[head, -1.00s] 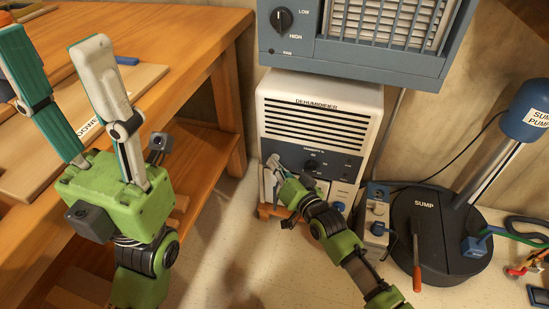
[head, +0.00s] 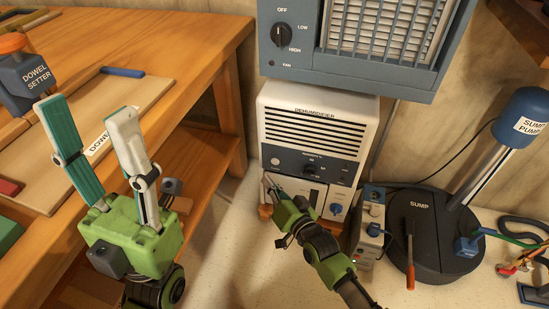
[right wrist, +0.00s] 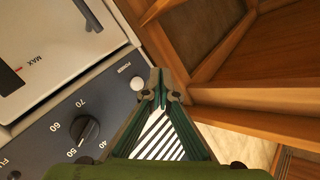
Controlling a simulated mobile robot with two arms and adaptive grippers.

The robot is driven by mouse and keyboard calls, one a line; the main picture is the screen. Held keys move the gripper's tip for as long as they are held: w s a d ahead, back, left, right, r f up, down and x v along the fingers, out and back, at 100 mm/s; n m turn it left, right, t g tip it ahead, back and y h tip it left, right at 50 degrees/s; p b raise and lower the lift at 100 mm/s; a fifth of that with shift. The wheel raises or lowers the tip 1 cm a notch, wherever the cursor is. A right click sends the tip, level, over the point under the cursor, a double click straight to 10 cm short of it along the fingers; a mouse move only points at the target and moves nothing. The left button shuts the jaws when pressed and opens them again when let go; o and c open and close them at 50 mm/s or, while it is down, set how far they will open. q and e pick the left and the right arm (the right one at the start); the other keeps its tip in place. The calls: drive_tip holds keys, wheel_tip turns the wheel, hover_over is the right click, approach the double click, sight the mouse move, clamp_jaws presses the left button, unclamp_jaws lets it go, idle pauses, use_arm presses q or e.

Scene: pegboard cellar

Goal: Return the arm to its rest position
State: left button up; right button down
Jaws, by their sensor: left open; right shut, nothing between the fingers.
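My right gripper (head: 271,184) is low in front of the white dehumidifier (head: 300,125), at the lower left of its front. Its fingers look closed together and hold nothing; the right wrist view shows the closed tips (right wrist: 161,78) close to the round white power button (right wrist: 137,83). I cannot tell whether they touch the dehumidifier. A dark dial (right wrist: 84,130) is left of the fingers there. My left gripper (head: 86,108) points up beside the wooden bench with its fingers apart and nothing between them.
The wooden bench (head: 190,50) fills the left, with a dowel setter (head: 38,80) and a board on it. A blue-grey heater (head: 345,60) is above the dehumidifier. Pale floor (head: 225,250) is open between.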

drive_tip(key=shift+s+a+p, duration=0.25)
drive_tip(key=shift+s+p, duration=0.05)
drive_tip(key=shift+s, duration=0.45)
